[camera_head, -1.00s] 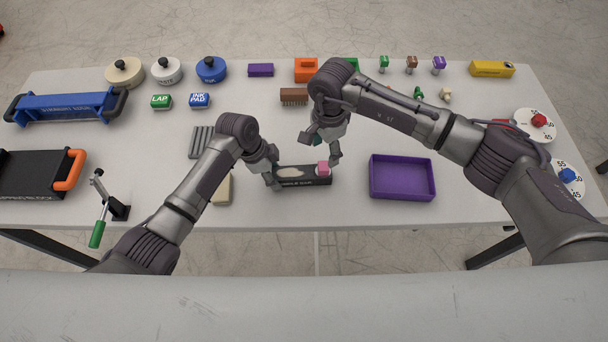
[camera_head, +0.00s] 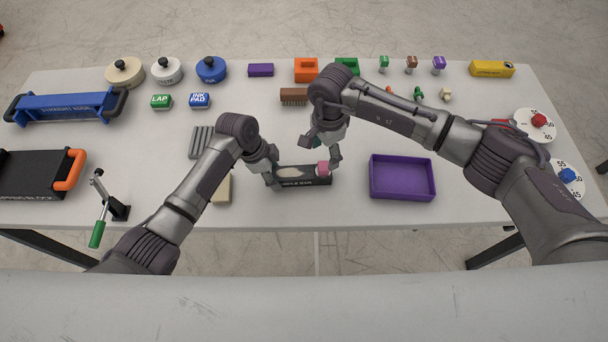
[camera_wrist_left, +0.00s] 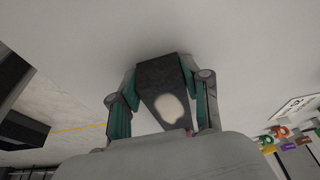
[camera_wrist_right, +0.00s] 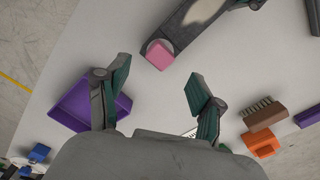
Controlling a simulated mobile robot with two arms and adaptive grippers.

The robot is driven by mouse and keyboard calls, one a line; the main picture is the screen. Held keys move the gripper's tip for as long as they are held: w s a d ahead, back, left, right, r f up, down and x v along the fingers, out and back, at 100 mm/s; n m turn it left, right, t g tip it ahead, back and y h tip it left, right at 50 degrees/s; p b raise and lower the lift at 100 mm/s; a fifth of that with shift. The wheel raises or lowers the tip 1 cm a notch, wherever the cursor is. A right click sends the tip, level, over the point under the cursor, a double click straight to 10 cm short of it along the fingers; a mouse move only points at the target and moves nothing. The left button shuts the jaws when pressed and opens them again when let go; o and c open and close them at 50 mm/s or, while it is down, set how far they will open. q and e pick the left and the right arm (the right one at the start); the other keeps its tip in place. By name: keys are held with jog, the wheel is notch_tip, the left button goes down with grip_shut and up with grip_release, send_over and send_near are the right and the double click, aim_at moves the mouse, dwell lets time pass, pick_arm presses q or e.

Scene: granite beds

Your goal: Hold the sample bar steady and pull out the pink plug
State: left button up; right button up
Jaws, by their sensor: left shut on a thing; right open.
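The sample bar (camera_head: 300,182) is a dark block with a pale patch on top, lying near the table's front edge. My left gripper (camera_head: 272,174) is shut on its left end; the left wrist view shows the bar (camera_wrist_left: 158,75) between both fingers. The pink plug (camera_head: 323,168) sits at the bar's right end. My right gripper (camera_head: 321,151) is open just above and behind the plug. In the right wrist view, the plug (camera_wrist_right: 160,55) appears beyond the open fingertips (camera_wrist_right: 158,88), with nothing between them.
An empty purple tray (camera_head: 403,198) is right of the bar. A beige block (camera_head: 222,189) and a grey ribbed block (camera_head: 202,142) lie near my left arm. A brown brush (camera_head: 293,97) is behind my right gripper. Dials (camera_head: 534,126) stand at the right.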

aim_at(324, 166)
jog(key=shift+f, duration=2.7)
jog(key=shift+c, duration=0.4)
grip_shut()
jog(key=shift+r, duration=0.25)
jog(key=shift+r, duration=0.3)
jog(key=shift+r, duration=0.1)
jog(key=shift+r, duration=1.95)
